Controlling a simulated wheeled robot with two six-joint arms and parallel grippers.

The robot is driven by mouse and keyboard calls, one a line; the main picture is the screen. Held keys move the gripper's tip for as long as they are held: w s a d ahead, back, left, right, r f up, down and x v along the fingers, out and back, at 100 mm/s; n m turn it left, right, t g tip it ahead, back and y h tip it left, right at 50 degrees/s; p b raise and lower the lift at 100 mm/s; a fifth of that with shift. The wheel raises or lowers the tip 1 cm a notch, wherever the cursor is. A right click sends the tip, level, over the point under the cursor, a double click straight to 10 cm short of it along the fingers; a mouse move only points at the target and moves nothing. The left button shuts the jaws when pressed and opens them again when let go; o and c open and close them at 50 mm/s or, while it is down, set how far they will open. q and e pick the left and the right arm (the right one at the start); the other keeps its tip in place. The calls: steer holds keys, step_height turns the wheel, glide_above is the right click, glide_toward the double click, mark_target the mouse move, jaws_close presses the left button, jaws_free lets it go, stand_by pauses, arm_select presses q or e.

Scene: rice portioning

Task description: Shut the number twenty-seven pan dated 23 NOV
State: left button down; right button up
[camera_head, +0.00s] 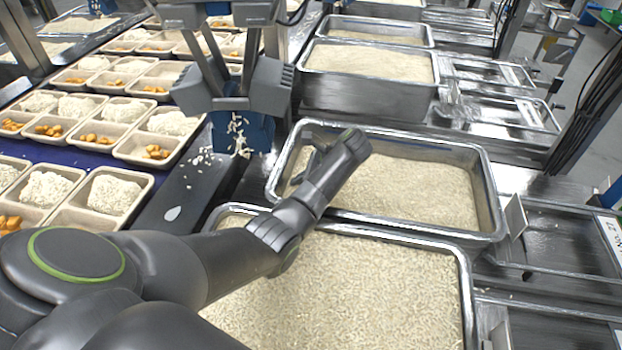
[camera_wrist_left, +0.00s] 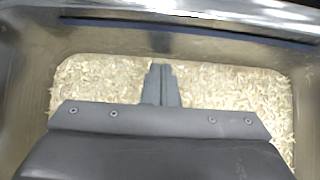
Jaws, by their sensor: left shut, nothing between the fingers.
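A steel pan (camera_head: 487,185) filled with pale rice stands in the middle of the head view, open at the top. A flat steel lid or panel (camera_head: 560,238) lies to its right, with a small upright tab (camera_head: 515,217) at its near-left edge. A white label (camera_head: 611,236) at the right edge appears to read No. 27; no date is legible. My left gripper (camera_head: 308,165) is over the left part of this pan. In the left wrist view, the fingers (camera_wrist_left: 162,84) are shut and empty above the rice (camera_wrist_left: 225,95), inside the pan walls. My right gripper is not in view.
Another open rice pan (camera_head: 467,300) stands in front, partly under my left arm. More rice pans (camera_head: 368,85) stand behind. Trays (camera_head: 140,148) of rice and orange pieces lie at left. A dispenser head (camera_head: 235,85) hangs above the left-middle.

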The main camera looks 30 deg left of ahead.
arm_select(q)
steer(key=shift+a, duration=0.15)
steer(key=s+a+p, duration=0.2)
steer(key=a+p, duration=0.4)
steer(key=a, duration=0.3)
steer(key=shift+s+a+p, duration=0.25)
steer(key=shift+s+p, duration=0.1)
steer(key=shift+r, duration=0.1)
